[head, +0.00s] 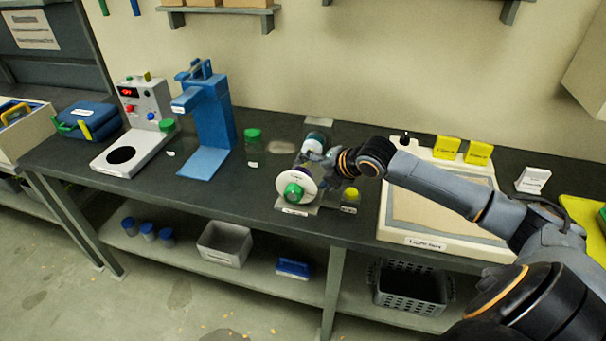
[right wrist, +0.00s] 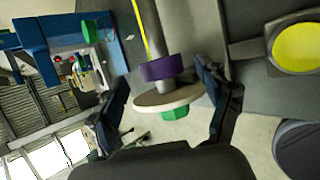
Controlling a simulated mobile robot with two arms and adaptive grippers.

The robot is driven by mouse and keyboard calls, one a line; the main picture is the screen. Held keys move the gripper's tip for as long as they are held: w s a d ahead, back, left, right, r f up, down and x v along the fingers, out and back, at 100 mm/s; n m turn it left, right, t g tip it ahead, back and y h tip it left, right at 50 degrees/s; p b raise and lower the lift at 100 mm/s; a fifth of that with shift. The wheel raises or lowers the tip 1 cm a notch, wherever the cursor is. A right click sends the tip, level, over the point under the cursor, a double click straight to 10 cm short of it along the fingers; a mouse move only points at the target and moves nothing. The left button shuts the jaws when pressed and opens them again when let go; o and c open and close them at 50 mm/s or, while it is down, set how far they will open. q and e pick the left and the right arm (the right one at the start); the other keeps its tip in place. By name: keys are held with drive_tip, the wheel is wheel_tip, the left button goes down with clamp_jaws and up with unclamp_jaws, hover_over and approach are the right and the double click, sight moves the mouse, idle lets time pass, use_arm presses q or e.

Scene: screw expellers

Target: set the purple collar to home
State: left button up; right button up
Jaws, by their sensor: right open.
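The purple collar (right wrist: 166,67) sits around a grey shaft in the right wrist view, just behind a pale disc (right wrist: 170,97) with a green knob (right wrist: 175,113). A yellow line (right wrist: 141,28) runs beside the barrel behind it. In the head view the expeller's white disc (head: 308,182) and green knob (head: 292,191) face the counter's front; I cannot make out the collar there. My right gripper (head: 318,158) is at the expeller, partly hiding it. In the right wrist view its open fingers (right wrist: 160,80) lie on either side of the collar and disc, apart from them.
A yellow-lidded jar (head: 350,198) stands just right of the expeller. A green-lidded jar (head: 252,146) and a blue press (head: 208,125) stand to the left. A large pale tray (head: 415,237) is on the right. The dark counter (head: 235,195) is clear left of the expeller.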

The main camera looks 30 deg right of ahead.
sight(308, 174)
drive_tip(key=x, duration=0.5)
drive_tip(key=shift+w, duration=0.15)
